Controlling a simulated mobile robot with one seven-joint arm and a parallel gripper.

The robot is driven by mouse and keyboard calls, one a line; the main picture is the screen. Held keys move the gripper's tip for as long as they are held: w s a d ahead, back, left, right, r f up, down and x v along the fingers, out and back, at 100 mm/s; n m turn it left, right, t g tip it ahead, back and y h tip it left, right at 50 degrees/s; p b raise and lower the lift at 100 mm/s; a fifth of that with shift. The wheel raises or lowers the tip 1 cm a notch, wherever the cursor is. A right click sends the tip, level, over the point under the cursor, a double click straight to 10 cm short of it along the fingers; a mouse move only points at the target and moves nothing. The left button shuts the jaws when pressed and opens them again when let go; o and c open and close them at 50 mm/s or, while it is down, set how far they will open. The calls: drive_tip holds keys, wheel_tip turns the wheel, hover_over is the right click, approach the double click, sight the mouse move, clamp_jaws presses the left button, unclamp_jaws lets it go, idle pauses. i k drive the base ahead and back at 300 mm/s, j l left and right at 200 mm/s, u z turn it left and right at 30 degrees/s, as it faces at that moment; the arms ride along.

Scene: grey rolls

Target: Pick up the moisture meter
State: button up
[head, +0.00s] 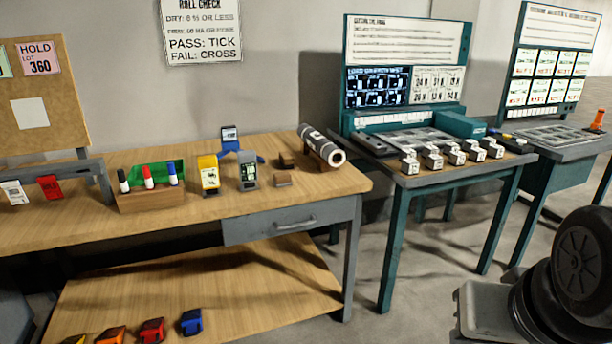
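Several small upright devices stand on the wooden bench, and I cannot tell for certain which is the moisture meter. A grey device with a small dark display (248,171) stands right of the middle of the bench top. A yellow device with a pale face (209,175) stands just left of it. All three stand apart from any gripper. My gripper is not in this view.
A marker holder (146,198) stands left of the devices, a grey roll (322,147) on wooden supports to their right. The bench (200,236) is clear along its front. Coloured items, including a blue one (191,321), lie on its lower shelf. A teal table (412,181) stands right.

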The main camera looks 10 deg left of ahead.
sight(208, 166)
drive_tip(key=u, duration=1.35)
